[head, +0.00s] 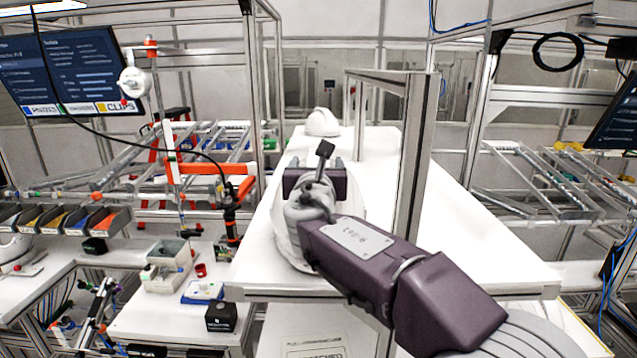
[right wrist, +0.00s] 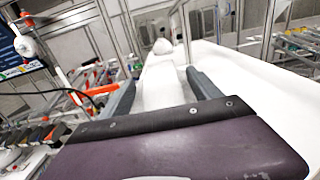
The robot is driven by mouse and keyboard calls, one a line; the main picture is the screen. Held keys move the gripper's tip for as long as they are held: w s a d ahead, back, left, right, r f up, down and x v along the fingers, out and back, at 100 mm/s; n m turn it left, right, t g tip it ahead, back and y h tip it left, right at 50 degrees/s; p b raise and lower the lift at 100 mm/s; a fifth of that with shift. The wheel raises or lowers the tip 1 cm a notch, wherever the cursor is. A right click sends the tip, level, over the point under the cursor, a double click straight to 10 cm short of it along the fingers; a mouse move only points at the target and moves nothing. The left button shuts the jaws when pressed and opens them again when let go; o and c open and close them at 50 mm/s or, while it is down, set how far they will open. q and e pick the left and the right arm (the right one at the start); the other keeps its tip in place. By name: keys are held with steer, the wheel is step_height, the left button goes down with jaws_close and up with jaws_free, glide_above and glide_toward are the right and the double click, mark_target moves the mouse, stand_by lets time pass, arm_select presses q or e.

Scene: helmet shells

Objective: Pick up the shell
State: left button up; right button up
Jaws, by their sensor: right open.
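A white domed helmet shell (head: 322,122) sits at the far end of the white table; it also shows in the right wrist view (right wrist: 162,46), beyond the fingers. A second white shell (head: 284,246) lies near the table's front edge, mostly hidden beneath my right gripper and arm. My right gripper (head: 318,163) is open over this near shell and points toward the far end. In the right wrist view its two dark fingers (right wrist: 163,92) are spread, with a white surface between them; I cannot tell whether that is shell or table. My left gripper is not in view.
The white table (head: 450,226) is clear to the right. A metal frame post (head: 414,160) rises close to the right of my right arm. Parts bins (head: 75,220) and a lower bench with small boxes (head: 168,262) stand at left.

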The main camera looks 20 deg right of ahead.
mark_target(318, 158)
steer(key=x, duration=0.1)
steer(key=p+x, duration=0.1)
steer(key=x, duration=0.1)
steer(key=shift+d+r, duration=0.1)
steer(key=shift+r, duration=0.2)
steer(key=shift+w+f, duration=0.1)
steer(key=shift+w, duration=0.05)
steer(key=c, duration=0.7)
jaws_close()
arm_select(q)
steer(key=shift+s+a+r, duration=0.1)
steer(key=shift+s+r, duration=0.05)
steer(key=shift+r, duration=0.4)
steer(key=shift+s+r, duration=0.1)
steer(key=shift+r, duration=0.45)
